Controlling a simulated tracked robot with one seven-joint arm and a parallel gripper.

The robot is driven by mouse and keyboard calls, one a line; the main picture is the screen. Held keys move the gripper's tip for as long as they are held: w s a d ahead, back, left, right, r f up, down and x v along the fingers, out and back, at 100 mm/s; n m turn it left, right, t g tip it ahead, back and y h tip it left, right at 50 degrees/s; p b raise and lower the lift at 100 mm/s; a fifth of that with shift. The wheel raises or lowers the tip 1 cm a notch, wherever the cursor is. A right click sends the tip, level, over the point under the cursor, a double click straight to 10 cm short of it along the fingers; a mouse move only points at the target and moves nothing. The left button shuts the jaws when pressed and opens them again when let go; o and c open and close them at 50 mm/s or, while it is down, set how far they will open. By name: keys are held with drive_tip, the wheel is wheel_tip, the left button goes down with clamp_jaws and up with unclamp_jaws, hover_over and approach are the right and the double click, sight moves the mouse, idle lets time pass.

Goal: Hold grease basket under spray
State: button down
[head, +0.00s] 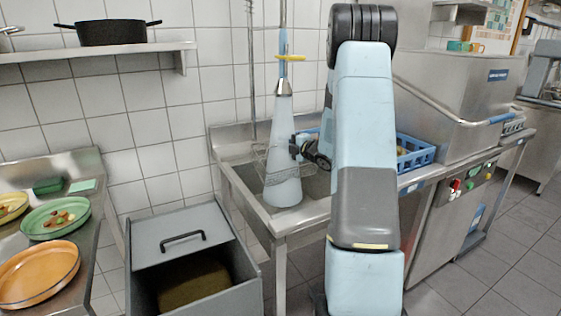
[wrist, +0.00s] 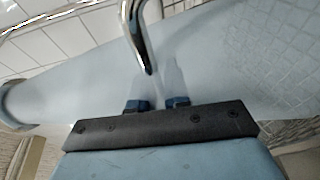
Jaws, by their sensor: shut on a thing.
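The grease basket (head: 256,155) is a wire mesh basket, held above the sink basin and partly hidden by the spray. The spray (head: 284,150) is a pale widening cone that comes down from the spray head (head: 284,87) and passes over the basket. My gripper (head: 294,148) is at the right side of the cone.
The steel sink (head: 235,185) surrounds the basket. A blue crate (head: 415,152) stands at right beside the steel dishwasher (head: 455,95). An open grey bin (head: 185,248) is at front left, and plates (head: 55,217) lie on the left counter. A pot (head: 108,32) stands on the shelf.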

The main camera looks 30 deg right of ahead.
drive_tip(key=shift+d+r, duration=0.1)
drive_tip(key=shift+d, duration=1)
